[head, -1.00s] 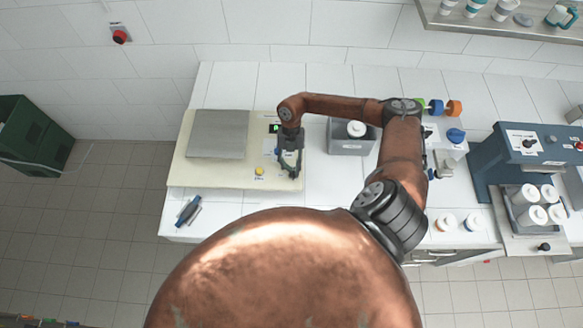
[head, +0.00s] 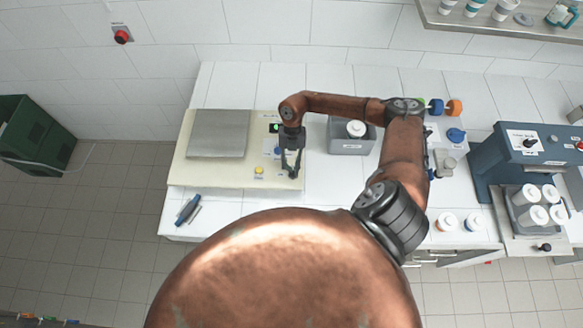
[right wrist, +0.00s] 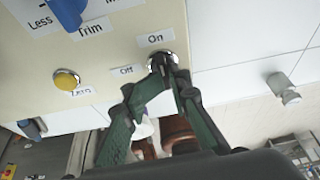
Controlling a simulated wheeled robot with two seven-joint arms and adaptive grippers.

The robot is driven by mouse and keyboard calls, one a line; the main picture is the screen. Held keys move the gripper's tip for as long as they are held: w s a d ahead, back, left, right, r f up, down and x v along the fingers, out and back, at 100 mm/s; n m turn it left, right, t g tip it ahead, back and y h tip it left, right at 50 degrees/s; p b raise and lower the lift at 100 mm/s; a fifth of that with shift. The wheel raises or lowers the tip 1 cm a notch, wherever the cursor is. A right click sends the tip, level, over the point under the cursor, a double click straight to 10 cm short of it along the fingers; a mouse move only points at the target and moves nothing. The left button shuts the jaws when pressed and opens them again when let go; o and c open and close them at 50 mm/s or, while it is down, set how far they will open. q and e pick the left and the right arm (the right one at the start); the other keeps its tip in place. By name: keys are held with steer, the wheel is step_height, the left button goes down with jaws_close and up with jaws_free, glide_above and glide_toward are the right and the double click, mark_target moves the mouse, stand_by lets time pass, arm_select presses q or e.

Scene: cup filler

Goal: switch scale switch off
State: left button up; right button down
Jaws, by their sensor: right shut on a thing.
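The cream scale (head: 230,178) with its grey square plate (head: 218,133) lies on the left of the white bench. The scale switch (right wrist: 160,57) has a round metal base on the scale's front panel, beside the labels "On" (right wrist: 156,37) and "Off" (right wrist: 127,70). My right gripper (head: 292,172) is over the right edge of the scale. In the right wrist view my right gripper (right wrist: 166,70) is shut on the switch at its fingertips. The fingers hide the lever, so I cannot tell which way it points. My left gripper is not in view.
A grey bin (head: 350,146) with a white-lidded container stands to the right. A blue-handled tool (head: 187,210) lies at the front left.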

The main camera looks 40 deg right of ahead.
steer(key=shift+s+d+f, duration=0.3)
steer(key=shift+s+f, duration=0.05)
steer(key=shift+s, duration=0.15)
steer(key=shift+n+g+b, duration=0.3)
steer(key=shift+n, duration=0.1)
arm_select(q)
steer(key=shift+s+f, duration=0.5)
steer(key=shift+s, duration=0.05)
arm_select(e)
steer(key=shift+h, duration=0.3)
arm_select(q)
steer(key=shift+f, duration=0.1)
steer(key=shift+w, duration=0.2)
arm_select(e)
steer(key=c, duration=2)
jaws_free()
steer(key=shift+c, duration=0.2)
steer(key=shift+r, duration=0.1)
steer(key=shift+w+a+n, duration=0.15)
steer(key=shift+n, duration=0.15)
